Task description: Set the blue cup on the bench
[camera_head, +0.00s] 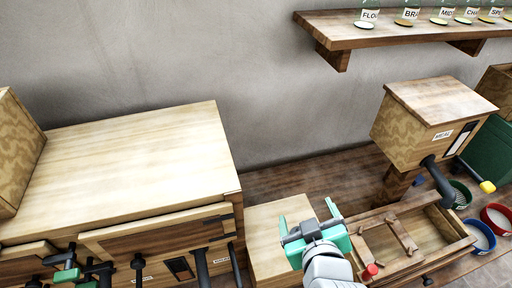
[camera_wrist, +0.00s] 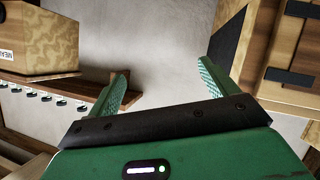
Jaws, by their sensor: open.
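My gripper (camera_head: 307,215) is open and empty, its green fingers apart above a low pale wooden block at the bottom middle of the head view. The fingers also show in the wrist view (camera_wrist: 163,75) with nothing between them. A round container with a bluish rim (camera_head: 467,228), holding pale contents, stands at the far right of the head view; it may be the blue cup, but it is too small to be sure. A broad wooden worktop (camera_head: 125,165), possibly the bench, fills the left. My gripper is well left of the container.
A red container (camera_head: 497,208) and a green one (camera_head: 460,187) stand beside the bluish container. A wooden mill box (camera_head: 425,115) with a dark spout overhangs them. An open wooden drawer (camera_head: 443,227) lies right of my gripper. A wall shelf (camera_head: 400,32) holds several labelled jars.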

